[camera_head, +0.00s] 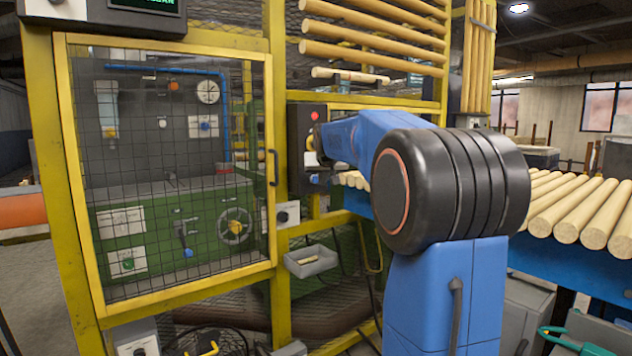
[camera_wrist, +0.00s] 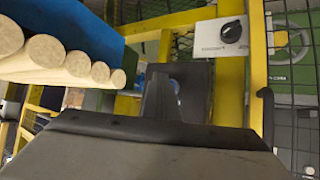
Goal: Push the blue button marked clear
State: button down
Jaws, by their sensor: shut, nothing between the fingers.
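A dark control box (camera_head: 297,150) is fixed to the yellow frame left of my arm. On its face are a red button (camera_head: 315,116), a yellow one (camera_head: 311,143) and, lowest, a blue button (camera_head: 313,178). No lettering on them can be read. In the wrist view my gripper (camera_wrist: 162,84) is shut and empty, its dark fingers right in front of the box (camera_wrist: 197,92). A sliver of the blue button (camera_wrist: 175,86) shows beside the fingertips. I cannot tell whether they touch it. My arm hides most of the gripper in the head view.
A meshed guard door (camera_head: 170,170) stands left of the box, with its handle (camera_head: 272,167) close by. A knob plate (camera_head: 283,215) and a small grey bin (camera_head: 311,261) sit below. Wooden rods (camera_head: 570,205) lie on a blue conveyor at right, also close in the wrist view (camera_wrist: 60,62).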

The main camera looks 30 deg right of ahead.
jog(key=shift+w, duration=0.15)
jog(key=shift+w, duration=0.25)
jog(key=shift+w, duration=0.4)
dwell(0.9)
jog(key=shift+s, duration=0.8)
jog(key=s, duration=0.5)
jog(key=shift+d, duration=0.1)
dwell(0.5)
dwell(0.6)
